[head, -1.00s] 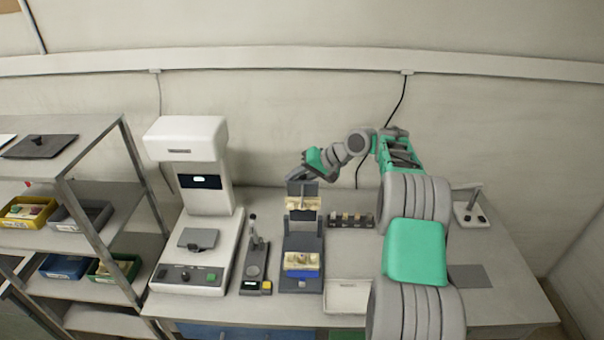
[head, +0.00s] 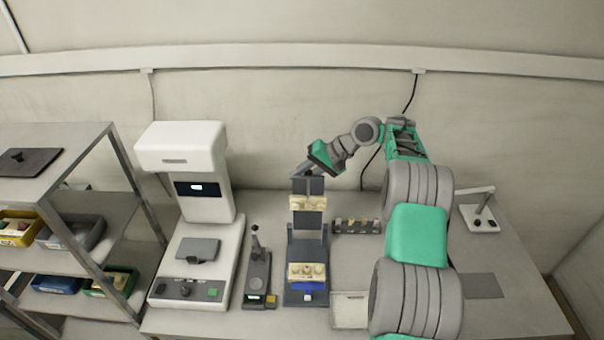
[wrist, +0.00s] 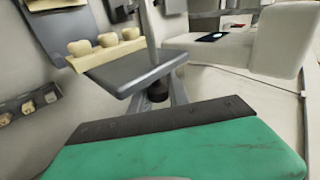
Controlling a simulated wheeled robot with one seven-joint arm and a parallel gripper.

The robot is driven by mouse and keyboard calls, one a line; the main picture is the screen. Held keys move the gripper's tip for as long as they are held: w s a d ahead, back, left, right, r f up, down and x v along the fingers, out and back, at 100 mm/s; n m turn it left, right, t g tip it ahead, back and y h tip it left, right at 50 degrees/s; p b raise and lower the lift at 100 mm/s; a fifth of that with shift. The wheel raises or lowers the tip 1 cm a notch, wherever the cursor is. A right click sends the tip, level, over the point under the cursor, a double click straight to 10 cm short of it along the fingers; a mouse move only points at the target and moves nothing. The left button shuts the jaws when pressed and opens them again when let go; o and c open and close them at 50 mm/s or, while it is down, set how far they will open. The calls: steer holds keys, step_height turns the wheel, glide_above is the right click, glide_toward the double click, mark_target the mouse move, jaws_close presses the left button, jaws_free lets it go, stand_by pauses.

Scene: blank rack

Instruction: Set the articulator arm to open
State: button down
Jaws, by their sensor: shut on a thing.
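The articulator (head: 305,292) stands on the bench, a dark grey base with a cream lower cast (head: 307,272) and a blue piece at its front. Its upper arm (head: 308,186) is swung up, well apart from the lower cast, with a cream upper cast (head: 307,203) on it. My gripper (head: 301,174) is at the top end of this arm, shut on it; the fingertips are partly hidden. In the wrist view the arm's grey plate (wrist: 143,70) and the toothed cast (wrist: 104,50) lie just beyond my green gripper body.
A white machine (head: 203,240) and a small lever device (head: 257,278) stand left of the articulator. A small rack (head: 356,227) and a white tray (head: 349,311) are to its right. A shelf with bins (head: 70,232) is at far left.

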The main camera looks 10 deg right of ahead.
steer(key=shift+s+a+f, duration=0.1)
steer(key=shift+s+f, duration=0.05)
steer(key=shift+f, duration=0.2)
steer(key=c, duration=1.4)
jaws_free()
steer(key=shift+c, duration=0.2)
steer(key=shift+o, duration=0.9)
steer(key=shift+r, duration=0.15)
